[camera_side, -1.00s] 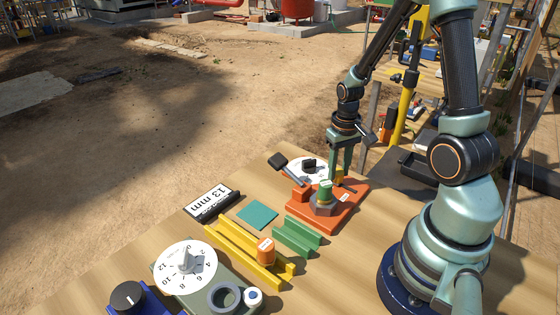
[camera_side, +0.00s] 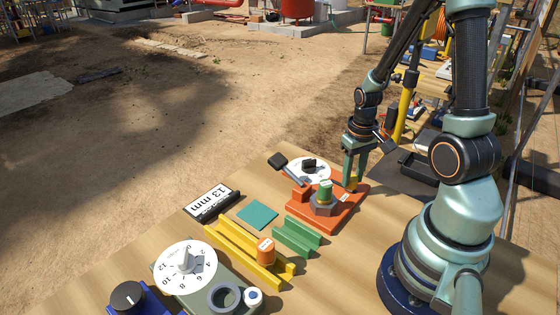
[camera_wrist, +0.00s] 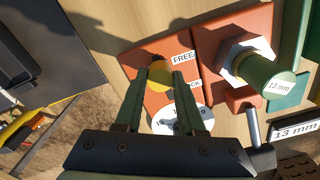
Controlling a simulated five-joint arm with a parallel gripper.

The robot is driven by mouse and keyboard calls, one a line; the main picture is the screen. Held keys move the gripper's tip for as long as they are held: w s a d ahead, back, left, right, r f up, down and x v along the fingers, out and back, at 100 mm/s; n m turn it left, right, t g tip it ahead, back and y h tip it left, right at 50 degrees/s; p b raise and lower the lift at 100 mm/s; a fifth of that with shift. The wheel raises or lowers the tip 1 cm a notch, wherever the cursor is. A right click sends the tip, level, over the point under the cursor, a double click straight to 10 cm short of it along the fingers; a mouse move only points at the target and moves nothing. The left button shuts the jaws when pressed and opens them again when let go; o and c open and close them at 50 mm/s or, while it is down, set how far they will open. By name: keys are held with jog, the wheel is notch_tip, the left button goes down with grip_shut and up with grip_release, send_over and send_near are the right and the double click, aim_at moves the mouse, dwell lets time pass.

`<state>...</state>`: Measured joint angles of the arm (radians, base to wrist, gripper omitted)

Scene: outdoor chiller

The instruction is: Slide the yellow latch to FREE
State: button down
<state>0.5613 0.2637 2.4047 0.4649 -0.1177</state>
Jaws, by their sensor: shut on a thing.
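The yellow latch (camera_wrist: 161,72) is a small rounded knob on the orange plate (camera_wrist: 152,101). My gripper (camera_wrist: 163,70) is shut on it, with a green finger on each side. In the wrist view a white FREE label (camera_wrist: 184,57) lies right of the latch and a little above it. A second label (camera_wrist: 193,84), partly hidden by a finger, lies lower right. In the side view my gripper (camera_side: 350,187) is down at the right part of the orange plate (camera_side: 336,218), and its fingers mostly hide the latch.
A grey hex nut with a green 13 mm post (camera_side: 324,194) stands on the plate beside my gripper. A white dial (camera_side: 308,168) is behind it. Green (camera_side: 297,236) and yellow (camera_side: 245,250) channels lie in front. A dark tray (camera_side: 424,168) is to the right.

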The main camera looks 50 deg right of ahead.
aim_at(354, 178)
jog(key=c, duration=0.5)
grip_release()
jog(key=shift+s, duration=0.15)
notch_tip(354, 178, up, 12)
jog(key=w+a+r+n+t, duration=0.2)
jog(key=a+r, duration=0.2)
jog(key=a, duration=0.3)
jog(key=w+a+r+n+t, duration=0.2)
jog(key=a+r, duration=0.3)
jog(key=a, duration=0.3)
jog(key=shift+a+r+n+t, duration=0.3)
jog(key=shift+n+t, duration=0.2)
jog(key=shift+t, duration=0.2)
